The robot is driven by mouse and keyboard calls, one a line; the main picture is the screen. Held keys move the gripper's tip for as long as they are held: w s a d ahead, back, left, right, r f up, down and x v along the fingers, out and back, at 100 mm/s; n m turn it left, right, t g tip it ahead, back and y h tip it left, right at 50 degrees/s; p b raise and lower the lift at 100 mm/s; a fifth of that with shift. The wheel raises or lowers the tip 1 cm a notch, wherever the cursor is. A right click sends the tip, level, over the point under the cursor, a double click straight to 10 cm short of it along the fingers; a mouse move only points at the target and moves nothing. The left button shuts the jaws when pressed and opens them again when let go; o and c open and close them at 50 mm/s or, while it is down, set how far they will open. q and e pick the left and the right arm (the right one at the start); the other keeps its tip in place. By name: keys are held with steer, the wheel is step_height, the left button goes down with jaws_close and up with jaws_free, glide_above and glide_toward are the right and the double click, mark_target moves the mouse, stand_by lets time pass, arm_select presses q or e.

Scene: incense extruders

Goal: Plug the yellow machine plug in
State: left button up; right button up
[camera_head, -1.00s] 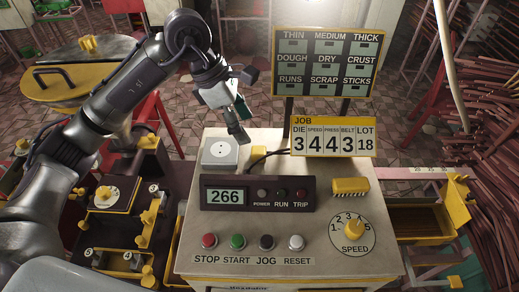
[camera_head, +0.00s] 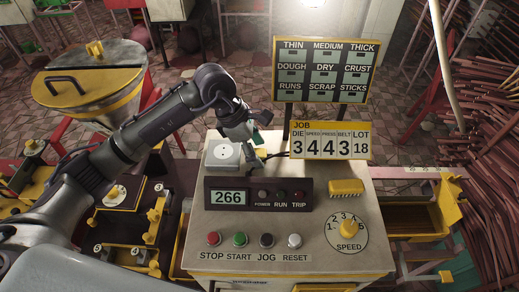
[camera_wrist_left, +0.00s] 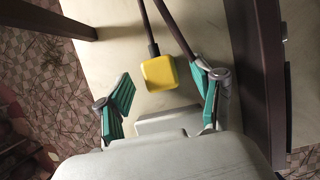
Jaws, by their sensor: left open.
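The yellow plug (camera_head: 261,154) lies on the top of the pale control console (camera_head: 330,262), mostly hidden by my gripper in the head view. In the left wrist view the yellow plug (camera_wrist_left: 159,74) shows clearly, with a dark cable running from its far end. My left gripper (camera_head: 253,147) is open and low over the console. Its two green-padded fingers (camera_wrist_left: 165,97) stand on either side of the plug's line, with the plug just ahead between them, apart from both. A grey-white socket box (camera_head: 222,155) with a round socket face sits left of the plug. My right gripper is out of view.
A job sign (camera_head: 331,140) on the console and a taller board (camera_head: 325,70) stand behind and right of the plug. A dark display panel (camera_head: 260,194) sits in front. A yellow ribbed block (camera_head: 347,187) is at right. Buttons and a speed knob (camera_head: 347,228) lie nearer.

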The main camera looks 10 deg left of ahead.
mark_target(259, 154)
arm_select(q)
steer(key=shift+d+f, duration=0.15)
steer(key=shift+f, duration=0.2)
steer(key=c, duration=1.1)
steer(key=shift+c, duration=0.3)
steer(key=shift+r, duration=0.15)
steer(key=r+b, duration=0.3)
steer(key=r, duration=0.1)
steer(key=shift+s+d, duration=0.15)
steer(key=shift+d, duration=0.1)
steer(key=s+d+r+b, duration=0.2)
steer(key=s+d+r, duration=0.1)
steer(key=s+d+r+b, duration=0.1)
steer(key=s+d+r, duration=0.2)
steer(key=s+d, duration=0.1)
steer(key=shift+s+d+r+b, duration=0.1)
steer(key=shift+d+r+b, duration=0.05)
steer(key=shift+d+b, duration=0.15)
steer(key=shift+s+d+r, duration=0.15)
steer(key=shift+s+r, duration=0.1)
